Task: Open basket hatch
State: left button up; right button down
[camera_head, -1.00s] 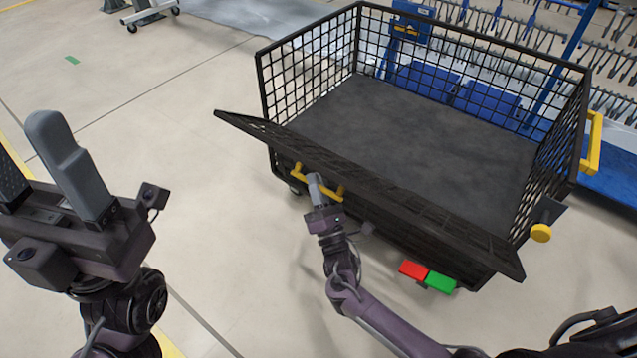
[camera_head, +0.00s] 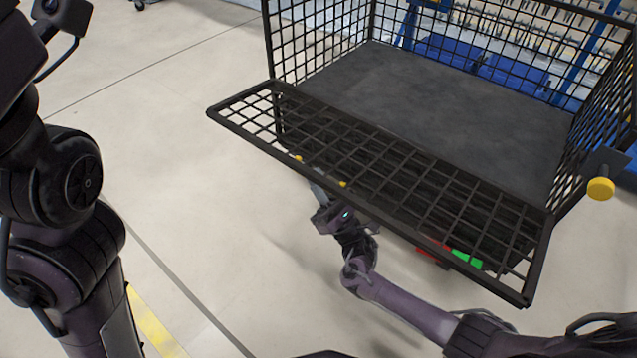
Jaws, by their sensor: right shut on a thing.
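The black wire basket (camera_head: 440,100) stands on the floor with its dark flat bottom showing. Its front mesh hatch (camera_head: 390,180) is folded outward and down, tilted toward me, and leaves the front side open. A yellow handle (camera_head: 342,184) sits at the hatch and shows only in small bits through and beside the mesh. My right gripper (camera_head: 318,189) is under the hatch, shut on the yellow handle; its fingertips are partly hidden by the mesh. My left arm fills the left side; its gripper fingers are outside the picture.
Red and green blocks (camera_head: 467,258) show below the hatch. Blue bins (camera_head: 512,75) and racks stand behind the basket. The floor left of the basket is clear.

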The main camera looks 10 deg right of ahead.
jog(key=shift+d+f+n+g+y+b, duration=0.1)
jog(key=shift+f+n+g+y+b, duration=0.25)
jog(key=shift+f+n+y, duration=0.2)
jog(key=shift+r, duration=0.1)
jog(key=c, duration=1.5)
grip_release()
jog(key=shift+v, duration=3.95)
jog(key=shift+w, duration=0.1)
